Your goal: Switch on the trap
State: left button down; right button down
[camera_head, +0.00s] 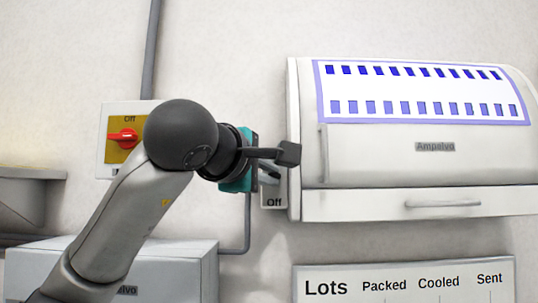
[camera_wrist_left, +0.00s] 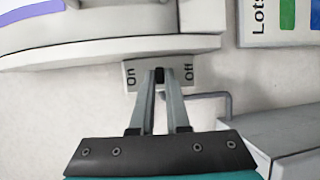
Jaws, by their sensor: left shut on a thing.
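The trap (camera_head: 400,154) is a white cabinet on the wall with a blue-bordered panel of small blue windows. Its lower edge also shows in the left wrist view (camera_wrist_left: 100,50). Beside it is a small white switch plate (camera_wrist_left: 183,85), marked On at the left end and Off at the right end in the left wrist view; in the head view the plate (camera_head: 273,202) is mostly behind my gripper. My left gripper (camera_wrist_left: 160,84) is shut on the small black switch lever (camera_wrist_left: 160,74) at the plate's middle. Which way the lever leans I cannot tell. My right gripper is out of view.
A separate white and yellow box with a red rotary knob (camera_head: 123,138) is on the wall at the left. A grey box (camera_head: 205,262) sits below, and a Lots board (camera_head: 405,268) hangs below the trap. A grey pipe (camera_head: 151,50) runs up the wall.

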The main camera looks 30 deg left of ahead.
pick_arm(q)
jog(key=shift+w+a+r+n+g+h+p, duration=0.1)
jog(key=shift+r+n+g+h+p, duration=0.3)
jog(key=shift+g+p, duration=1.25)
jog(key=shift+r+t+p, duration=0.1)
jog(key=shift+t+p, duration=0.35)
jog(key=c, duration=0.9)
grip_release()
jog(key=v, duration=1.5)
